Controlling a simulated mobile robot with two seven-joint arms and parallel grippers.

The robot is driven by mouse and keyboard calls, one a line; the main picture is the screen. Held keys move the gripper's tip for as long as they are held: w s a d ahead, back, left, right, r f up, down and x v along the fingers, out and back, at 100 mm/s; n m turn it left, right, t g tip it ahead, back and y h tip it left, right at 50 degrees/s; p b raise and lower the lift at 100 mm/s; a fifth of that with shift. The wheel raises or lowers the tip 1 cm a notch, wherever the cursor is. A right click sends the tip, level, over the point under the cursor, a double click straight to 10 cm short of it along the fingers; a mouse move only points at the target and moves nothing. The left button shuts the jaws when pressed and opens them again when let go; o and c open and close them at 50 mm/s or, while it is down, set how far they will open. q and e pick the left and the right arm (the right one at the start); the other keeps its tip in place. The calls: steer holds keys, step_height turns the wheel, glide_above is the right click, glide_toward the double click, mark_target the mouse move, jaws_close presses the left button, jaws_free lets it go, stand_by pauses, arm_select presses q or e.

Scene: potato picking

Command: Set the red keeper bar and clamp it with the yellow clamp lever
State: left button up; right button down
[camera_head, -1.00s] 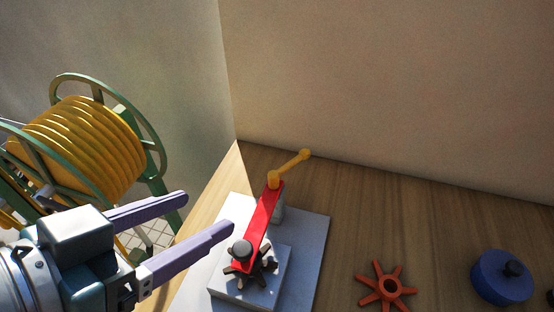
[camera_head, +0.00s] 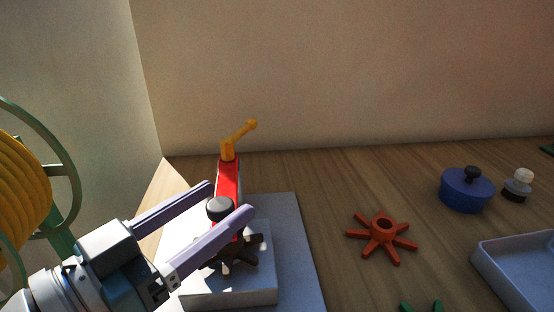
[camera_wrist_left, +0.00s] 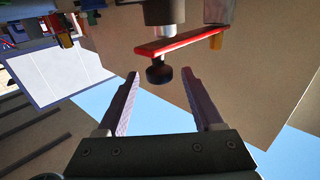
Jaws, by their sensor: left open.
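The red keeper bar (camera_head: 228,176) runs across the fixture on the grey base plate (camera_head: 302,255). The yellow clamp lever (camera_head: 240,134) stands at its far end, its arm angled up and right, away from the bar. A dark round knob (camera_head: 219,208) sits at the bar's near end, above a dark star wheel (camera_head: 236,250) on a pale block. My left gripper (camera_head: 230,197) is open, its fingers around the knob's place in the picture; contact cannot be told. In the left wrist view the knob (camera_wrist_left: 159,75) appears between the fingertips, below the red bar (camera_wrist_left: 180,41). My right gripper is not in view.
An orange star wheel (camera_head: 381,236) lies on the wooden table right of the fixture. A blue lidded pot (camera_head: 467,190), a small white-topped piece (camera_head: 518,184) and a grey tray (camera_head: 490,266) are farther right. A yellow hose reel (camera_head: 20,195) stands left. A wall closes the back.

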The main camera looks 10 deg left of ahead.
arm_select(q)
steer(key=shift+x, duration=2.3)
steer(key=shift+c, duration=0.2)
jaws_close()
